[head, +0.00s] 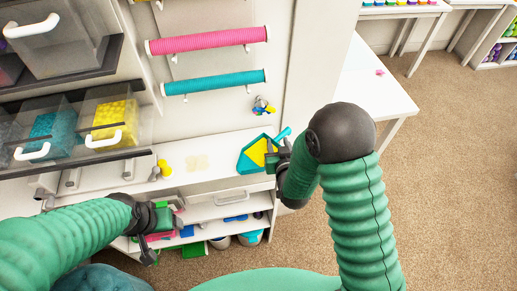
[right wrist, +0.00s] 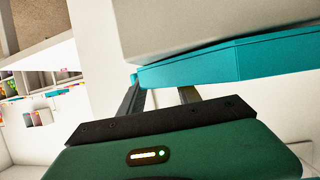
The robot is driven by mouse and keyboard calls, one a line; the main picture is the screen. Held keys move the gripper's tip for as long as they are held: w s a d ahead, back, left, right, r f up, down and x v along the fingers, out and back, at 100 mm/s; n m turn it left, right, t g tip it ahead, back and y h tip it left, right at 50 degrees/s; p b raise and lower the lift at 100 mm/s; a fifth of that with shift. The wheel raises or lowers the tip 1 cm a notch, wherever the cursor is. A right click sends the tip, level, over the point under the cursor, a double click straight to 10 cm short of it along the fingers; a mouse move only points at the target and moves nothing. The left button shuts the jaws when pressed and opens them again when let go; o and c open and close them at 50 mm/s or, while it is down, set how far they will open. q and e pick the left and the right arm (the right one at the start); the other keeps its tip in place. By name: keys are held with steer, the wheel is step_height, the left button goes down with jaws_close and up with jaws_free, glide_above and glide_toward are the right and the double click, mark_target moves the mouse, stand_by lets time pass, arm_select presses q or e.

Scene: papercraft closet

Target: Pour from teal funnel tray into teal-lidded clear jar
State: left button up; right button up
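The teal funnel tray (head: 244,165) has yellow material on it and is over the right end of the white counter. My right gripper (head: 275,157) is at its right side. In the right wrist view, a teal tray wall (right wrist: 235,62) crosses at the fingertips of my right gripper (right wrist: 160,93). The fingers stand apart and the tray hides one tip, so I cannot tell whether they grip it. My left gripper (head: 150,240) is low at the left, in front of the shelves; its finger gap is unclear. I cannot make out a teal-lidded clear jar.
A yellow object (head: 164,168) stands on the counter (head: 222,171), with a pale yellow patch beside it. Pink (head: 205,41) and teal (head: 213,82) rolls hang above. Clear bins (head: 115,118) are at the left. Tubs (head: 250,238) stand below the shelves. A white table (head: 375,90) is at the right.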

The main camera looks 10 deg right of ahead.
steer(key=shift+d, duration=0.35)
steer(key=c, duration=0.5)
steer(key=shift+s+d+f, duration=0.1)
steer(key=shift+d, duration=0.4)
jaws_close()
